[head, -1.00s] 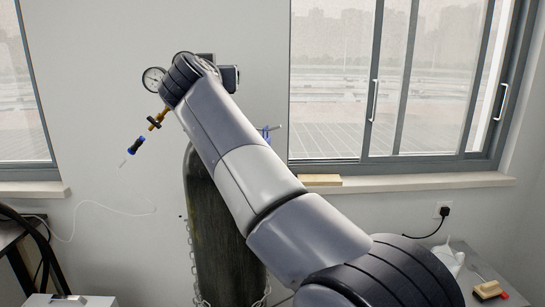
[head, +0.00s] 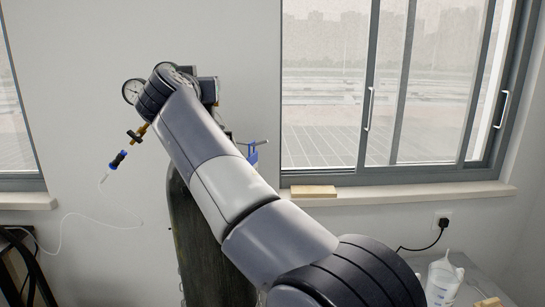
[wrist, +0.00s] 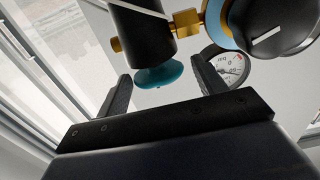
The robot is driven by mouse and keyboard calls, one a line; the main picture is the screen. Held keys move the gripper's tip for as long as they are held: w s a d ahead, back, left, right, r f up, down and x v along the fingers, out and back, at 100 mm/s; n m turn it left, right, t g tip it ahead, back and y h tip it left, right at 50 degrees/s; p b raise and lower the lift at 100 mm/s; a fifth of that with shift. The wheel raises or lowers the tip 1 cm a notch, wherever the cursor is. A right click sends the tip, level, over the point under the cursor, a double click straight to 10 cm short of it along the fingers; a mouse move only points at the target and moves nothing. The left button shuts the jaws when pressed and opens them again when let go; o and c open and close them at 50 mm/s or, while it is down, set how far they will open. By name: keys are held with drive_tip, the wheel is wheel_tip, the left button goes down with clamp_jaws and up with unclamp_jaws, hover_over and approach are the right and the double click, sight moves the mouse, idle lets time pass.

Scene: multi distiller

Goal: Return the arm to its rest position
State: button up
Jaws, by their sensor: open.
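My arm stretches from the lower right to the upper left in the head view, ending near the top of a dark gas cylinder. My gripper (wrist: 162,85) shows in the wrist view with its two fingers apart and nothing held between them. A teal round knob (wrist: 159,75) under a black regulator body (wrist: 143,30) is just beyond and between the fingertips. I cannot tell whether the fingers touch it. In the head view my gripper is hidden behind my wrist.
The cylinder (head: 190,240) stands under my arm. A gauge (head: 132,91), brass outlet with a blue connector (head: 118,160) and thin tube are at left. A blue clamp (head: 252,153) is right of the arm. A wooden block (head: 313,191) lies on the window sill; a white bottle (head: 443,280) stands lower right.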

drive_tip(key=shift+w+d+r+y, duration=0.3)
drive_tip(key=shift+w+d+r, duration=0.05)
drive_tip(key=shift+d+r, duration=0.15)
drive_tip(key=shift+n+y+p, duration=0.5)
drive_tip(key=shift+n+p, duration=0.1)
drive_tip(key=y+p, duration=0.1)
drive_tip(key=p, duration=0.1)
drive_tip(key=n+y+p, duration=0.1)
drive_tip(key=p, duration=0.1)
drive_tip(key=shift+w+d+r+n+g+y, duration=0.2)
drive_tip(key=shift+w+n+g+y, duration=0.1)
drive_tip(key=shift+w+y, duration=0.1)
drive_tip(key=n+y+p, duration=0.1)
drive_tip(key=p, duration=0.2)
drive_tip(key=g+y+p, duration=0.1)
drive_tip(key=p, duration=0.2)
drive_tip(key=w+n+y+p, duration=0.1)
drive_tip(key=p, duration=0.2)
drive_tip(key=shift+a+f+n, duration=0.1)
drive_tip(key=shift+f+n, duration=0.2)
drive_tip(key=n+g+y+p, duration=0.1)
drive_tip(key=y+p, duration=0.1)
drive_tip(key=p, duration=0.1)
drive_tip(key=shift+f+g+p, duration=0.15)
drive_tip(key=shift+g+p, duration=0.15)
